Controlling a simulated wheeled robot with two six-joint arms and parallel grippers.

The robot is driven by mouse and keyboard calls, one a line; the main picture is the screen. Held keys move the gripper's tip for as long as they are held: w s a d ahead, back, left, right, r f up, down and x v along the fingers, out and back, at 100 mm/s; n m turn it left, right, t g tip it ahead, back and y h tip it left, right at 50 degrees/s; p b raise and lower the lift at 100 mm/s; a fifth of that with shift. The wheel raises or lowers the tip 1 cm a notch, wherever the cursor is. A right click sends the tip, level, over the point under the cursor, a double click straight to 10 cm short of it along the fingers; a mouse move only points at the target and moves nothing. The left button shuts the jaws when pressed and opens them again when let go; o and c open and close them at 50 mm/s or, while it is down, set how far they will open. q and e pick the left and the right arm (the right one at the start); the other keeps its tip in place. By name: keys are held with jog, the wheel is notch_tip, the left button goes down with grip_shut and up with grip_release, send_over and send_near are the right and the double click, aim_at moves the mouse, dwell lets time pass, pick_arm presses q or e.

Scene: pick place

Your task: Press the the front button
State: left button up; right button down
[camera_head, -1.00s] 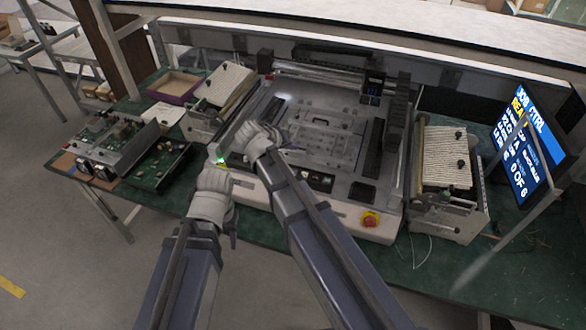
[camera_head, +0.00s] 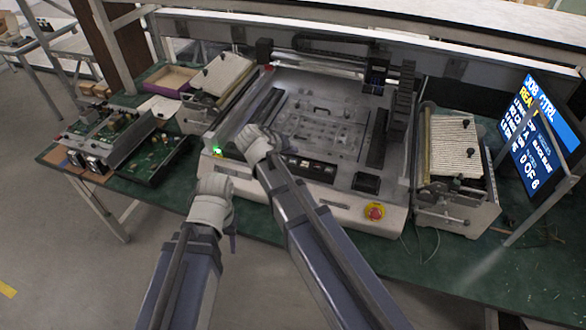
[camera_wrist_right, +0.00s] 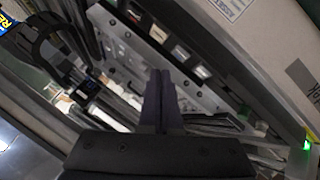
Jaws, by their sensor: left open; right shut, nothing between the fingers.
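The printing machine (camera_head: 330,200) stands on the green bench. A green-lit button (camera_head: 217,151) is on its front left corner; the green light also shows at the right edge of the right wrist view (camera_wrist_right: 307,144). A row of small buttons (camera_head: 312,166) lies along the front panel, and a red stop button on a yellow base (camera_head: 375,211) is at the front right. My left gripper (camera_head: 212,188) is open, in front of and below the green button, apart from it. My right gripper (camera_head: 256,143) is shut and empty, over the machine's left front part; its closed fingers show in the right wrist view (camera_wrist_right: 159,95).
Circuit boards in open trays (camera_head: 120,140) and a purple-edged box (camera_head: 172,79) are on the left. A ribbed unit (camera_head: 452,145) stands right of the machine. A lit job screen (camera_head: 540,140) is at far right. The floor in front is clear.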

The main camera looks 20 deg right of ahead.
aim_at(296, 159)
pick_arm(q)
jog(key=shift+f+b, duration=0.4)
jog(key=shift+f, duration=0.45)
pick_arm(e)
jog(key=shift+f, duration=0.85)
pick_arm(q)
jog(key=shift+f, duration=0.15)
pick_arm(e)
jog(key=shift+f, duration=0.1)
pick_arm(q)
jog(key=shift+f+b, duration=0.25)
jog(key=shift+b, duration=0.2)
pick_arm(e)
jog(key=shift+f, duration=0.3)
